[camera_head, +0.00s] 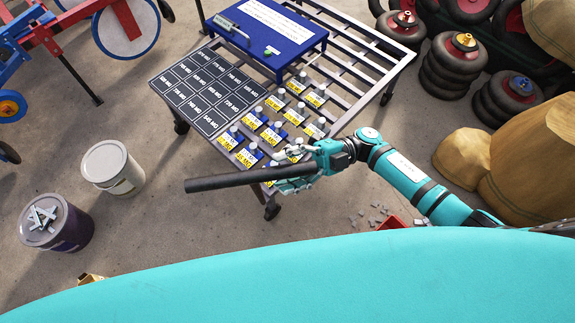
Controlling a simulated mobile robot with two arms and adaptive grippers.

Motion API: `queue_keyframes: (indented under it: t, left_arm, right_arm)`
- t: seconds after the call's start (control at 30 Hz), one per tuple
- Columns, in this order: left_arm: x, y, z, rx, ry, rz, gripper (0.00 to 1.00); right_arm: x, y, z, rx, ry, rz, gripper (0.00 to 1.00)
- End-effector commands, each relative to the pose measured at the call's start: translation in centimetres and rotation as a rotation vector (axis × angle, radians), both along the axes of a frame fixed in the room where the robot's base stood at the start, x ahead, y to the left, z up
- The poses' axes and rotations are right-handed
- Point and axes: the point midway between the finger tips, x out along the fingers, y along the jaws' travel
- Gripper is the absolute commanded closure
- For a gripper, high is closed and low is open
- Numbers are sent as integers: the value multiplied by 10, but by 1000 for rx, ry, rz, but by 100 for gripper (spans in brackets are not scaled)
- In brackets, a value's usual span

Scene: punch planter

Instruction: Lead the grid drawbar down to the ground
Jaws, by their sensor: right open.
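A thick dark round bar (230,180), which looks like the drawbar's handle, lies nearly level across the near end of the wheeled grid cart (383,47). It looks raised above the floor. How it joins the cart is hidden. My right gripper (293,170) comes in from the right at the bar's right part. Its fingers show above and below the bar and are open around it. Whether they touch it I cannot tell. My left gripper is not in view.
The cart carries a dark label board (207,90), a blue box (268,35) and several small labelled items. A white bucket (112,168) and a purple bucket (55,222) stand left. Sacks (463,160) and stacked black rounds (453,67) stand right. Floor between buckets and cart is clear.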

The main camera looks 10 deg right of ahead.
Motion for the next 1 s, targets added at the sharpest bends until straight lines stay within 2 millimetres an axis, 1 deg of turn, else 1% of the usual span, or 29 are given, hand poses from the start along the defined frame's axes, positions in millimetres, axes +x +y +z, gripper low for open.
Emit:
queue_keyframes:
  t: [0.1, 0.4, 0.5, 0.83, 0.93, 1.0]
  left_arm:
    - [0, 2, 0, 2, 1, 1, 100]
    - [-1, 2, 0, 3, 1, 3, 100]
    - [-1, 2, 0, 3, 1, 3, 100]
    - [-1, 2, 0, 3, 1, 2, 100]
    - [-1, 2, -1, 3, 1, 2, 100]
    - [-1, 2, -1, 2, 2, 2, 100]
  right_arm:
    - [0, 0, 0, 0, 0, 0, 50]
    - [0, 0, 0, 0, 1, 0, 89]
    - [0, -1, 0, 0, 1, 0, 100]
    - [-2, -1, -1, -1, -2, 1, 100]
    - [-10, -1, -4, -2, -12, 2, 100]
    - [-20, -1, -7, -4, -28, 3, 100]
